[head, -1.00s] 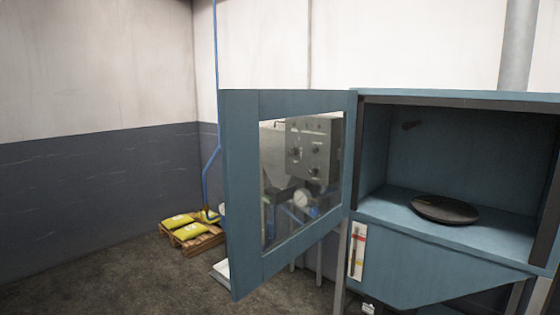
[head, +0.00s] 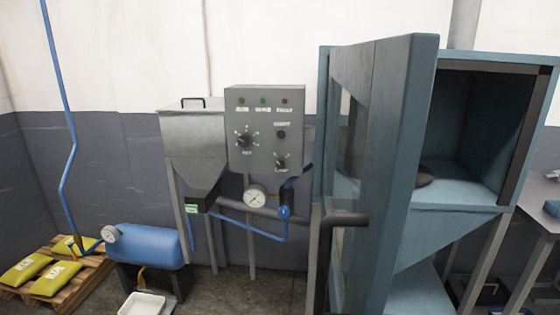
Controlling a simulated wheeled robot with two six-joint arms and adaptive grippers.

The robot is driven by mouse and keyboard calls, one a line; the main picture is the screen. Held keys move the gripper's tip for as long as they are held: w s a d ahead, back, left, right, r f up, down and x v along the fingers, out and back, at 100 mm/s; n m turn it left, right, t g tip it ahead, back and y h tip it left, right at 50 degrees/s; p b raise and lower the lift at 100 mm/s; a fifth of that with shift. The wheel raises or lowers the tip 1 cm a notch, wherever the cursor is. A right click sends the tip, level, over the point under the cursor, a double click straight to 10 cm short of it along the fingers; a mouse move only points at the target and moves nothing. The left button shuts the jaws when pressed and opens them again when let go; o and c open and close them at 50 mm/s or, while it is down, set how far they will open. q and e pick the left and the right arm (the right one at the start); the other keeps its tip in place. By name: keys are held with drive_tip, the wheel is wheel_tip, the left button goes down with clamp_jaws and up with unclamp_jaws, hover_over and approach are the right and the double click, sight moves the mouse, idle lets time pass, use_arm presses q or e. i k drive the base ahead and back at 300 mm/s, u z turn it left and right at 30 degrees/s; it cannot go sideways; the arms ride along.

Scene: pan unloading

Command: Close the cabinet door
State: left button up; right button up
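The blue cabinet (head: 470,187) stands at the right of the head view with its front opening uncovered. Its blue door (head: 395,170) stands open and is seen nearly edge-on, covering the left part of the opening. The door has a window panel and a dark handle (head: 345,219) that sticks out to the left. A dark round pan (head: 425,180) lies inside on the cabinet floor, partly hidden by the door. Neither of my grippers is in view.
A grey control box (head: 265,130), a metal hopper (head: 195,135) and a pressure gauge (head: 255,196) stand left of the door. A blue tank (head: 148,245), a white tray (head: 142,304) and yellow sacks on a pallet (head: 92,277) are farther left. A table (head: 540,205) stands at right.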

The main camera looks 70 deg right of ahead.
sight(393, 78)
drive_tip(key=i, duration=0.5)
drive_tip(key=z, duration=3.2)
drive_tip(key=i, duration=0.5)
drive_tip(key=z, duration=2.25)
drive_tip(key=k, duration=0.95)
drive_tip(key=u, duration=1.05)
drive_tip(key=i, duration=0.4)
drive_tip(key=z, duration=0.2)
